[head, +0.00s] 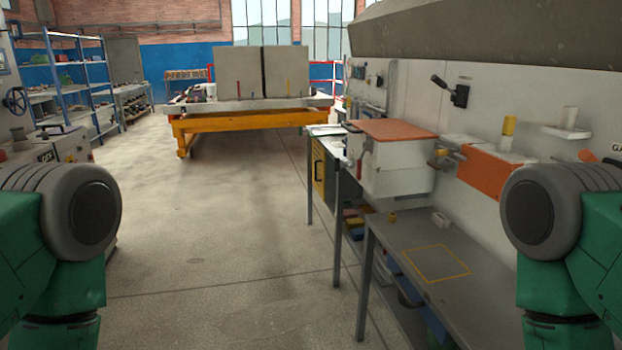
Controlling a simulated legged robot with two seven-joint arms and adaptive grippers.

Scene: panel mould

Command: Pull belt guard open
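No part is readably labelled as the belt guard, and I cannot tell for certain which one it is. A white box with a flat orange lid (398,130) stands out from the wall at centre right, with a small dark handle at its left edge. The lid looks closed. An orange panel (493,172) is on the wall to its right, partly hidden behind my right arm. My two arms show at the left and right edges, but neither gripper is in view.
A grey bench (410,238) with a yellow outlined square runs along the right wall. A black lever (452,92) sits on that wall. A yellow-framed table (250,115) with upright panels stands at the back. Blue shelving (72,62) is at left. The middle floor is clear.

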